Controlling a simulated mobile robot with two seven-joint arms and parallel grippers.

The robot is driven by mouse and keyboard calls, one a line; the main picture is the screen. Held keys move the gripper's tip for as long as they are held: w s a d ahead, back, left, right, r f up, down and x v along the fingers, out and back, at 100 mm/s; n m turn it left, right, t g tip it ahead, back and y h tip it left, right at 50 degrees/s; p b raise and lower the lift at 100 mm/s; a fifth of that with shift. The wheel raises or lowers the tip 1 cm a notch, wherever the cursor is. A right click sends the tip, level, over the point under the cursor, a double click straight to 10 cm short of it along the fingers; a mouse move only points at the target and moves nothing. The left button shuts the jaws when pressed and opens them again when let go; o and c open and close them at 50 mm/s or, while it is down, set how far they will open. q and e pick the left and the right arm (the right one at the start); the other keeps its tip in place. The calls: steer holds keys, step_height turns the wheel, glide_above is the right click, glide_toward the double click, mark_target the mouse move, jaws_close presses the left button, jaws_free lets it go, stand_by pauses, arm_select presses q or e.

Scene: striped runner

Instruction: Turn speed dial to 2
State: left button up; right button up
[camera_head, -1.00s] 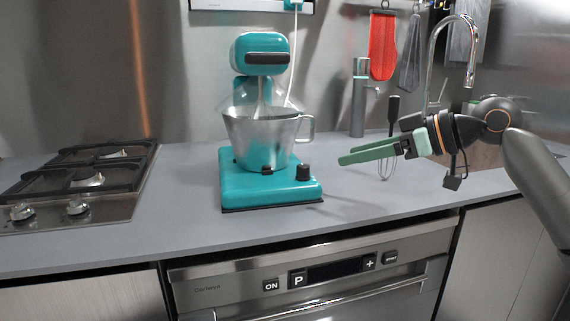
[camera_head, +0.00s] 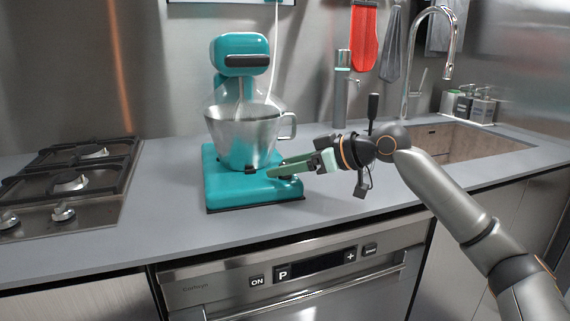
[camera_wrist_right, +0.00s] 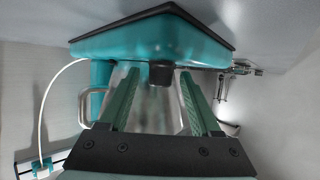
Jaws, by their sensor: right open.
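The teal stand mixer (camera_head: 238,55) stands on the grey counter with a steel bowl (camera_head: 240,137) on its teal base (camera_head: 225,188). My right gripper (camera_head: 273,172), with green fingers, is at the right front corner of the base. In the right wrist view the open fingers (camera_wrist_right: 159,78) point at the dial, which shows between their tips. I cannot tell whether they touch it. The dial's setting is not readable. My left gripper is not in view.
A gas hob (camera_head: 75,180) is at the left. A sink (camera_head: 440,145) with a tall tap (camera_head: 452,45) is at the right. The counter (camera_head: 160,215) in front of the mixer is clear.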

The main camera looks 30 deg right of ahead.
steer(key=shift+w+a, duration=0.15)
steer(key=shift+w, duration=0.05)
jaws_close()
stand_by(0.5)
